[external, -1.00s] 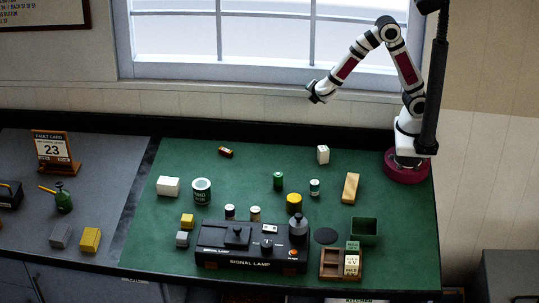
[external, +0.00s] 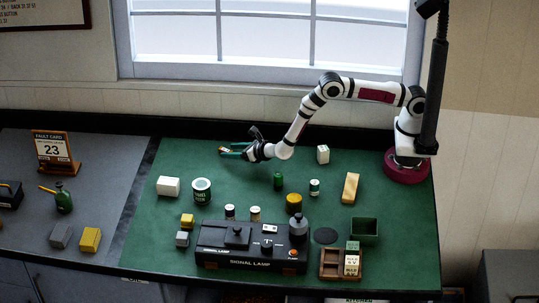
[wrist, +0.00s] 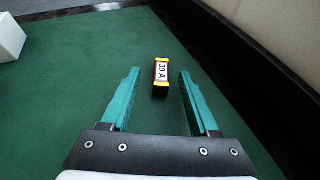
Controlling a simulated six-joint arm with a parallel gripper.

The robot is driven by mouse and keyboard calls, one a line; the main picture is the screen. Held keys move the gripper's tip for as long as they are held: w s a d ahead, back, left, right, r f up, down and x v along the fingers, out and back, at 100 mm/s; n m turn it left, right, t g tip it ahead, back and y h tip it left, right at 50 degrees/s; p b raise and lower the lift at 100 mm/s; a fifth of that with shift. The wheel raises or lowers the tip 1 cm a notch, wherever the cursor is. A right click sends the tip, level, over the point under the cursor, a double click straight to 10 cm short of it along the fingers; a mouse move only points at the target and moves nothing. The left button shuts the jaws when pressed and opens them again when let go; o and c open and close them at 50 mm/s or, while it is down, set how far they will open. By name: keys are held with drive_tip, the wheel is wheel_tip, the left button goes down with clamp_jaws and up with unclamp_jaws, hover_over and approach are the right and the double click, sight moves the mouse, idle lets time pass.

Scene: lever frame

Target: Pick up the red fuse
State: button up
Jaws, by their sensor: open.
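A small fuse (wrist: 161,76) lies on the green mat in the wrist view. My gripper (external: 225,151) is open at the back left of the mat in the external view. I see no contact.
A white block (external: 168,186) lies to the left and also shows in the wrist view (wrist: 8,38). The dark bench edge (wrist: 235,55) and wall are close behind the fuse.

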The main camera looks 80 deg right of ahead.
sight(226, 150)
drive_tip(key=x, duration=0.3)
drive_tip(key=shift+d, duration=0.15)
clamp_jaws()
drive_tip(key=shift+r, duration=0.1)
